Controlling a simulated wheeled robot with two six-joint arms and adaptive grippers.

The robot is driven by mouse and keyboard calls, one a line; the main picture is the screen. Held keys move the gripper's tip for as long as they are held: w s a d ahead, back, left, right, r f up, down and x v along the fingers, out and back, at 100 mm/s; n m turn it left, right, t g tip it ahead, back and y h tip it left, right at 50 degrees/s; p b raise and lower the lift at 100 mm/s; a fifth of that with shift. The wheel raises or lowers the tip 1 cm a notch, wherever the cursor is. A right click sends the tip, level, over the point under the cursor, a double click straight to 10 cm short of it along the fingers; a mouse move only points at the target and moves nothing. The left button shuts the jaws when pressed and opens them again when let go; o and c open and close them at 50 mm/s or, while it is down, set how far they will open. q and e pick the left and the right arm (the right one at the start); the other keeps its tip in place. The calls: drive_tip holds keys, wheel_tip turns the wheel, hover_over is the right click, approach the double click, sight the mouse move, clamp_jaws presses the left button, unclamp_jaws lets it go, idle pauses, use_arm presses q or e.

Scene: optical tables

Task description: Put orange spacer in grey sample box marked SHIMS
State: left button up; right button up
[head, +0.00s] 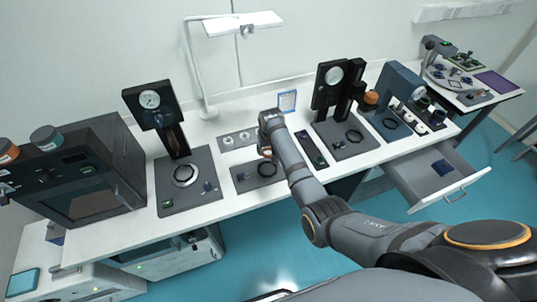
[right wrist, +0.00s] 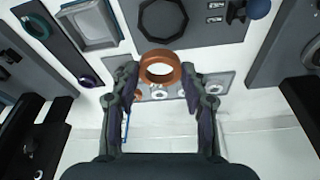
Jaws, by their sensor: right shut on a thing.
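The orange spacer (right wrist: 160,67) is a ring. It sits between the two fingers of my right gripper (right wrist: 159,80) in the right wrist view, and the gripper is shut on it. In the head view my right gripper (head: 266,150) is over the middle of the table, by a grey plate with round recesses. A small open grey box (right wrist: 92,24) lies at the upper left of the right wrist view, apart from the spacer. I cannot read a SHIMS mark on it. In the head view my right arm hides part of that area. My left gripper is not in view.
The grey plate (right wrist: 215,78) is below the spacer. A dark strip (right wrist: 62,48) carries small coloured rings. Gauge stands (head: 152,100) (head: 333,72) rise on either side. An open drawer (head: 415,178) holds a dark blue box (head: 442,167). An oven-like unit (head: 85,165) stands left.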

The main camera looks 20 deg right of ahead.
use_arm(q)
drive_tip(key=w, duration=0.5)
use_arm(e)
drive_tip(key=shift+w+d+f, duration=0.1)
drive_tip(key=shift+w+f, duration=0.1)
drive_tip(key=shift+w, duration=0.15)
use_arm(q)
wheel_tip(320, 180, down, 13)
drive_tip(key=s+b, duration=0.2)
drive_tip(key=b, duration=1.1)
use_arm(e)
drive_tip(key=s+f+n, duration=0.1)
drive_tip(key=s, duration=1.3)
drive_tip(key=shift+f+n, duration=0.3)
drive_tip(key=shift+n, duration=0.1)
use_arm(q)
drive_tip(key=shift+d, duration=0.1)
use_arm(e)
drive_tip(key=shift+w, duration=0.1)
